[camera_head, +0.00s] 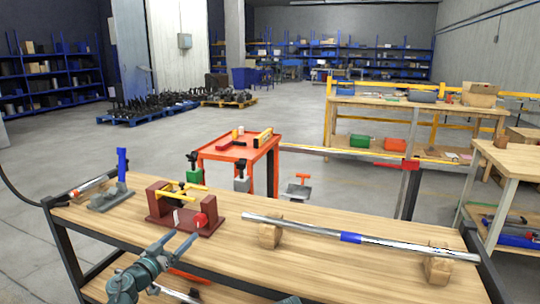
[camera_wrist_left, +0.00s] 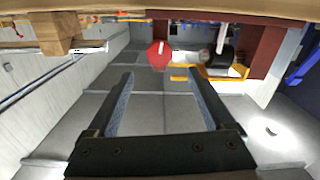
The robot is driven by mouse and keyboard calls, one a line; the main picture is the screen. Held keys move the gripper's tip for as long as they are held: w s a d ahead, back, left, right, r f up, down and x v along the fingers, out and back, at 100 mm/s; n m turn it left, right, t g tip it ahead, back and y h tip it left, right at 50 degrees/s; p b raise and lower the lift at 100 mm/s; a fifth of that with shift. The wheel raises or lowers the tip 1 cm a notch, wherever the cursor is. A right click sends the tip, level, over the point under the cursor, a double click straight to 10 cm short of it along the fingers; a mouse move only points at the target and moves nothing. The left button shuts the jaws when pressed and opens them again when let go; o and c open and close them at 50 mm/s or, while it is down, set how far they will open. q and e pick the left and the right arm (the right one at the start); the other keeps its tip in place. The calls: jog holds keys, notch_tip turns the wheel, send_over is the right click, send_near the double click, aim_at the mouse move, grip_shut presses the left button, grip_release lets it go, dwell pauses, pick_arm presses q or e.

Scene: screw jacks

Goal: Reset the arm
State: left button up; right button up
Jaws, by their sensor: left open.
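My left gripper (camera_head: 183,236) is open and empty in the head view, just in front of a dark red fixture (camera_head: 157,203) on the wooden bench (camera_head: 330,258). The fixture carries a red round knob (camera_head: 200,220) and yellow and black parts between its two uprights. In the left wrist view my gripper (camera_wrist_left: 160,75) has its fingers wide apart with nothing between them. The red knob (camera_wrist_left: 159,54) is just beyond the fingertips, apart from them, with a black cylinder (camera_wrist_left: 218,59) beside it. The scene appears upside down there. My right gripper is not seen.
A long metal bar (camera_head: 385,242) with a blue band rests on two wooden blocks (camera_head: 270,234) at the right. A grey tool with a blue handle (camera_head: 122,165) stands at the left end. An orange cart (camera_head: 240,150) is behind the bench.

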aim_at(198, 220)
pick_arm(q)
jog(key=x, duration=1)
jog(key=shift+w, duration=0.2)
jog(key=m, duration=0.2)
jog(key=shift+s+m, duration=0.25)
jog(key=shift+m, duration=0.15)
jog(key=s+a, duration=0.2)
jog(key=s, duration=0.4)
jog(key=s+a+n, duration=0.1)
jog(key=s+a, duration=0.1)
jog(key=s, duration=0.5)
jog(key=shift+a, duration=0.3)
